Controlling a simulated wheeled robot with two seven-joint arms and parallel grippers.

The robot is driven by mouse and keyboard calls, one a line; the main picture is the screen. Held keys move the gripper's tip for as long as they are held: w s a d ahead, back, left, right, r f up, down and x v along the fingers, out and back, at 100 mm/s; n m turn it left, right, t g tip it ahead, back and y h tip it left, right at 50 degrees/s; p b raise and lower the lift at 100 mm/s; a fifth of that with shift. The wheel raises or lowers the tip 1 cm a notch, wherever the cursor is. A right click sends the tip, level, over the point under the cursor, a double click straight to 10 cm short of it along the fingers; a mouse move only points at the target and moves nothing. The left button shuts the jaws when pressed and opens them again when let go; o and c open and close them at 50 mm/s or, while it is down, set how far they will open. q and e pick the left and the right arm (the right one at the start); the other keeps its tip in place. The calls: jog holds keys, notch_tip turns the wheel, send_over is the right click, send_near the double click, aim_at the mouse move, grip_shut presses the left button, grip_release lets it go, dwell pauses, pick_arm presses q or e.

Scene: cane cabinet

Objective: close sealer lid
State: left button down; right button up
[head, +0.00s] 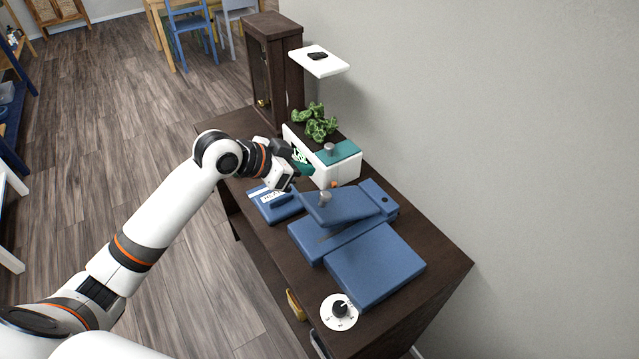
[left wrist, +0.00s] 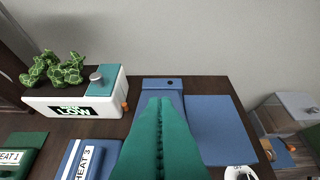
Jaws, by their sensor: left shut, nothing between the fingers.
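The blue sealer (head: 328,240) sits on the dark cabinet top. Its blue lid (head: 352,207), with a grey knob (head: 325,198) near the left end, is tilted up above the base. In the left wrist view the sealer's rear block (left wrist: 162,84) shows, but my fingers hide most of the lid. My left gripper (head: 304,167) is shut and empty, up and left of the lid, near the white box. Its green fingers (left wrist: 160,110) also fill the middle of the left wrist view. My right gripper is not in view.
A white box with a teal lid (head: 340,152) and green plant-like pieces (head: 315,122) stands behind the sealer. A blue pad (head: 375,265) lies in front, beside a white dial (head: 340,311). A blue heat packet (head: 275,204) lies left. The wall bounds the right.

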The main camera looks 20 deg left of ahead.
pick_arm(q)
jog(key=p, duration=0.2)
send_over(321, 195)
jog(key=w+d, duration=0.1)
notch_tip(321, 195, down, 4)
jog(key=shift+w+f, duration=0.15)
jog(key=f, duration=0.2)
jog(key=shift+s+a+f+p, duration=0.3)
jog(key=shift+s+p, duration=0.1)
jog(key=shift+s+a+f, duration=0.2)
jog(key=shift+s+f, duration=0.15)
jog(key=shift+f, duration=0.3)
jog(key=shift+w, duration=0.1)
jog(key=shift+f, duration=0.15)
